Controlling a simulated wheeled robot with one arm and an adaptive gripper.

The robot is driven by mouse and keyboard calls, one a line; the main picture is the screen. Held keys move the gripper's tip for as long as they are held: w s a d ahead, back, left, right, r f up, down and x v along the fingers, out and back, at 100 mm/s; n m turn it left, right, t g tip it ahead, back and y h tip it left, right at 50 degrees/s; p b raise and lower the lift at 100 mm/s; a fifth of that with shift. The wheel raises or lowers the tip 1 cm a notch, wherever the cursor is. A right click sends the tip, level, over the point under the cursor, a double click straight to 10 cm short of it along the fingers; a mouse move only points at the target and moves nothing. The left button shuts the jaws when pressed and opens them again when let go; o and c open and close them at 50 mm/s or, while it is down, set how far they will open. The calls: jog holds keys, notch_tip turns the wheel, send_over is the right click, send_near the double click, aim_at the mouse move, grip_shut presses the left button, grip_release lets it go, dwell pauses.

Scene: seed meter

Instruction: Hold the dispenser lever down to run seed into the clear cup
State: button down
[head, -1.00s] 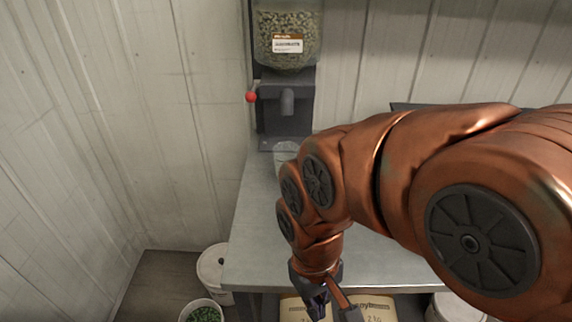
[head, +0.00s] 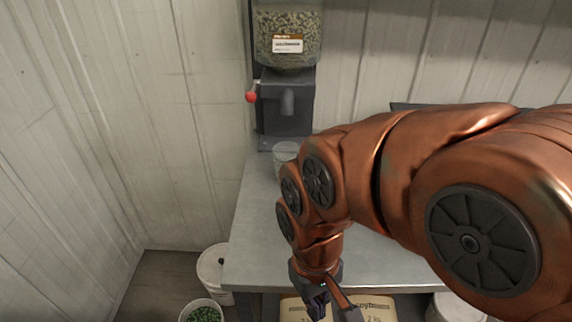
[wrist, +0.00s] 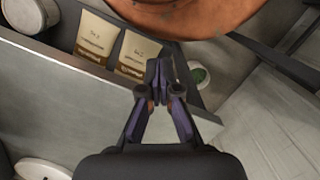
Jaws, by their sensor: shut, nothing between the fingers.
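The dispenser (head: 285,105) stands against the back wall, with a clear hopper (head: 288,22) of seed on top and a dark spout below. Its lever ends in a red knob (head: 252,97) on the left side. The clear cup (head: 285,151) stands on the bench below the dispenser, partly hidden by my arm. My gripper (head: 321,306) is in front of the bench's front edge, well away from the lever and the cup. In the wrist view my gripper (wrist: 158,75) has its fingers together, with nothing between them.
The metal bench (head: 255,235) is clear on its left side. Paper bags (head: 375,308) sit under its front edge. A white bucket (head: 212,267) and a tub with green contents (head: 203,312) stand on the floor at left. The left wall is close.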

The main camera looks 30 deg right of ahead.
notch_tip(320, 180, up, 9)
jog(key=p, duration=0.3)
dwell(1.0)
